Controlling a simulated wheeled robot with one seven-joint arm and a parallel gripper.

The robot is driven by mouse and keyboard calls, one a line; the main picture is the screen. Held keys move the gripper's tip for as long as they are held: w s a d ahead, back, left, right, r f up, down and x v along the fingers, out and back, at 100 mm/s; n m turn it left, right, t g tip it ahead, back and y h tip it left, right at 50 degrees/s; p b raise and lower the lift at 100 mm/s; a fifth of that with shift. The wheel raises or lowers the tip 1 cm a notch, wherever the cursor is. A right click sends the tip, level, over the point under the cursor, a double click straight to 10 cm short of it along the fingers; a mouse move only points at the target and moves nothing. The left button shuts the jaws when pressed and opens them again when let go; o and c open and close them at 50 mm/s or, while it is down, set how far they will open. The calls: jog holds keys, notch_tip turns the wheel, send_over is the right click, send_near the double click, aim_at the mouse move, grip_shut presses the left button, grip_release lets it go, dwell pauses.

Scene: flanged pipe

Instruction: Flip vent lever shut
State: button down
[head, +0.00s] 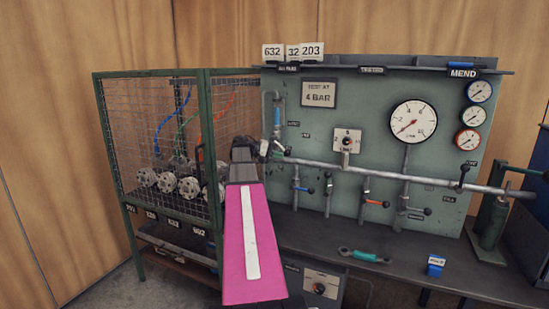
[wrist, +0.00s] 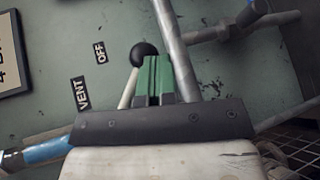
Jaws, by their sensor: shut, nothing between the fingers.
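The vent lever is a pale rod with a black ball knob (wrist: 144,53) in the wrist view. Its knob lies below the OFF label (wrist: 100,52) on the panel, with the VENT label (wrist: 81,92) beside it. In the head view the knob (head: 288,150) shows just above the left end of the grey pipe. My gripper (wrist: 154,70) has green fingers, shut and empty, right beside the lever and partly in front of the knob. I cannot tell whether they touch. In the head view my pink arm partly hides the lever's base.
The grey pipe (head: 400,178) runs right along the panel with several small levers below it. A green mesh cage (head: 135,125) with flanges stands close on the left. A teal-handled tool (head: 363,256) and a blue box (head: 436,265) lie on the bench.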

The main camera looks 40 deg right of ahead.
jog(key=shift+s+d+r+n+g+h, duration=0.35)
jog(key=shift+s+r+n+g+h, duration=0.25)
jog(key=shift+g+h, duration=0.3)
jog(key=shift+s+d+r+n+g+h, duration=0.15)
jog(key=shift+s+r+n+g+h, duration=0.1)
jog(key=shift+s+r+n+h, duration=0.25)
jog(key=shift+s+d+r+n+g+h, duration=0.15)
jog(key=shift+r+n+g+h, duration=0.2)
jog(key=shift+r+h, duration=0.35)
jog(key=shift+r, duration=0.1)
